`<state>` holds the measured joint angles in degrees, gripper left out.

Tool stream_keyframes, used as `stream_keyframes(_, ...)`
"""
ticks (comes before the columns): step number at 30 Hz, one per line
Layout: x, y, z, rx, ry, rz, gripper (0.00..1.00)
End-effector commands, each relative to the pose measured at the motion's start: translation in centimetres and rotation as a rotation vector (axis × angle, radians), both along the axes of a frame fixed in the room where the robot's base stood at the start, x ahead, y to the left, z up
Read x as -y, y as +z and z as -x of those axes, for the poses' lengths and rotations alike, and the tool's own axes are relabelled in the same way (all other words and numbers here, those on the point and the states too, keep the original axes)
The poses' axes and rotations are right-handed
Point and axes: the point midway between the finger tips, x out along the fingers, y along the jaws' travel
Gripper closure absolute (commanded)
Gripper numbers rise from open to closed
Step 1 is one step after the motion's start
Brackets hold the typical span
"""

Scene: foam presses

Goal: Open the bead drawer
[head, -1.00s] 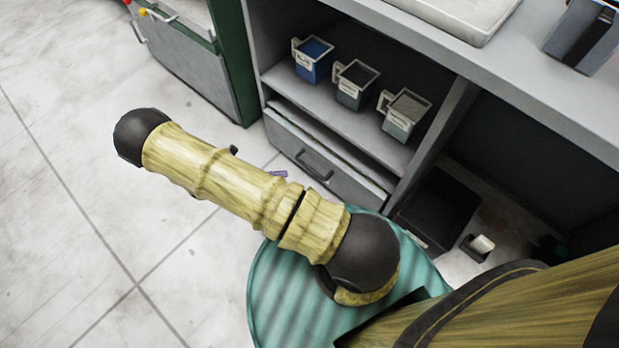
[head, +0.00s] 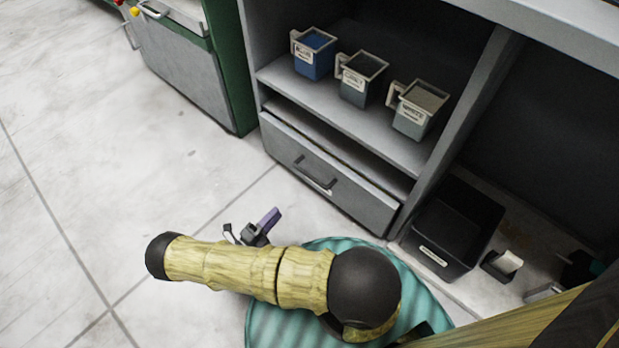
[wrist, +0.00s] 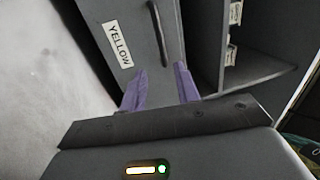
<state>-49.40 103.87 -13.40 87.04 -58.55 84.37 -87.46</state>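The drawer (head: 330,183) is low in the grey cabinet, under a shelf of jugs, with a dark bar handle (head: 315,173) on its front. It looks shut. In the wrist view, a grey front with a white YELLOW label (wrist: 117,45) and a dark handle (wrist: 158,32) lies ahead of my fingers. My gripper (head: 268,219) is in front of the drawer and apart from its handle in the head view, partly hidden behind my arm. In the wrist view my gripper (wrist: 160,68) shows two purple fingers spread apart with nothing between them.
A blue jug (head: 314,54), a grey jug (head: 361,80) and another labelled jug (head: 418,109) stand on the shelf. A green and grey unit (head: 190,65) stands at upper left. Pale floor is free at left.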

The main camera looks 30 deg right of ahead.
Motion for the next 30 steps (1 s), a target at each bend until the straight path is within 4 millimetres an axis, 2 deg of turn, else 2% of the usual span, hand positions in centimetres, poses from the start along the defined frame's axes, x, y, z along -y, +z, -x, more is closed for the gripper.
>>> stream_keyframes(8, 1.5, 0.2, -0.6, 0.001, -0.004, 0.001, 0.68)
stream_keyframes(30, 13.3, 2.5, -4.7, 0.003, -0.005, -0.001, 0.68)
